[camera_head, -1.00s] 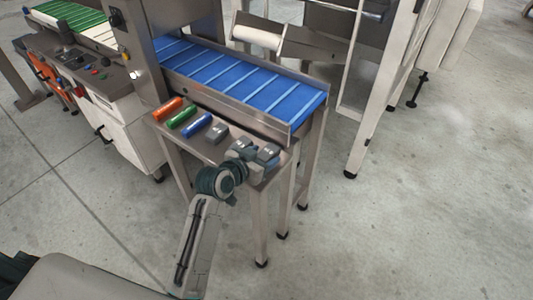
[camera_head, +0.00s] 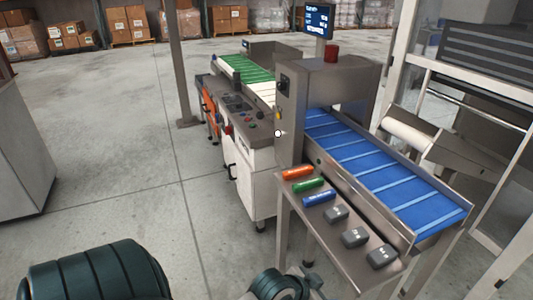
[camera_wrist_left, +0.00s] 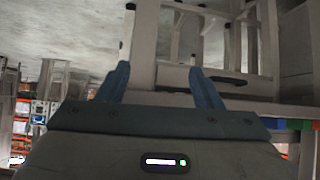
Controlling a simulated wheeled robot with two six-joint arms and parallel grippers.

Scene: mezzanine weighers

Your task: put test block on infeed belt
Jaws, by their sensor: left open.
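The infeed belt (camera_head: 385,172) is blue with pale crossbars and looks empty. Beside it, a steel side table (camera_head: 318,230) holds three grey labelled blocks: a nearer one (camera_head: 381,257), a middle one (camera_head: 355,237) and a farther one (camera_head: 336,214). An orange bar (camera_head: 297,173), a green bar (camera_head: 308,185) and a blue bar (camera_head: 319,198) lie beyond them. I cannot tell which is the test block. My left gripper (camera_wrist_left: 160,76) is open in the left wrist view, with nothing between its fingers. The head view shows no fingers. My right gripper is not in view.
A steel housing (camera_head: 340,85) with a red-topped post stands over the belt's far end. A white cabinet (camera_head: 248,180) and a green and white conveyor (camera_head: 246,70) lie beyond. A framed machine (camera_head: 450,110) stands right.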

